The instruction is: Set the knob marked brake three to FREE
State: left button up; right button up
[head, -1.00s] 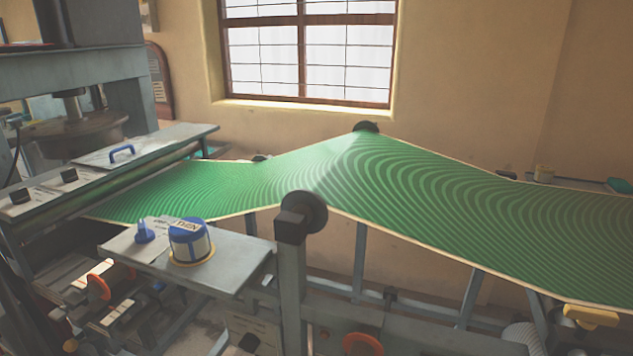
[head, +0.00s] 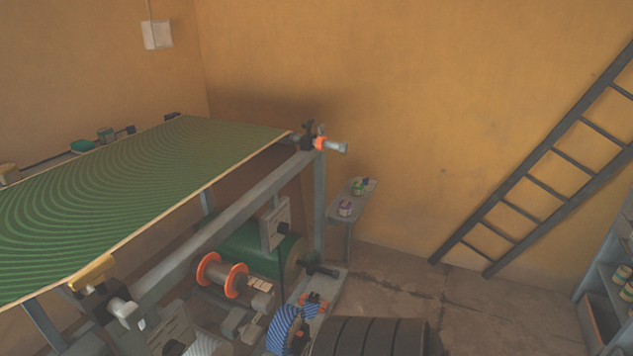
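I cannot pick out a knob marked brake three in the head view, and no such lettering is readable. A small grey box with a dark part (head: 274,226) is fixed under the frame, in front of the green roll. A pale plate (head: 171,332) sits low near the front of the frame; any marks on it are too small to read. Neither of my grippers is in view.
The green patterned sheet (head: 130,180) lies over a grey frame at left. Orange-rimmed spools (head: 222,275) and a green roll (head: 250,247) sit beneath. A small shelf (head: 350,200) carries little pots. A ladder (head: 555,165) leans on the wall. Floor (head: 480,310) shows at right.

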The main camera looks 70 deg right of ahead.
aim_at(284, 227)
jog(key=z, duration=1.9)
jog(key=i+l, duration=0.1)
jog(key=i+l+u, duration=0.1)
jog(key=l, duration=0.2)
jog(key=i+l, duration=0.15)
jog(key=l, duration=0.15)
jog(key=i+l+u, duration=0.15)
jog(key=l, duration=0.15)
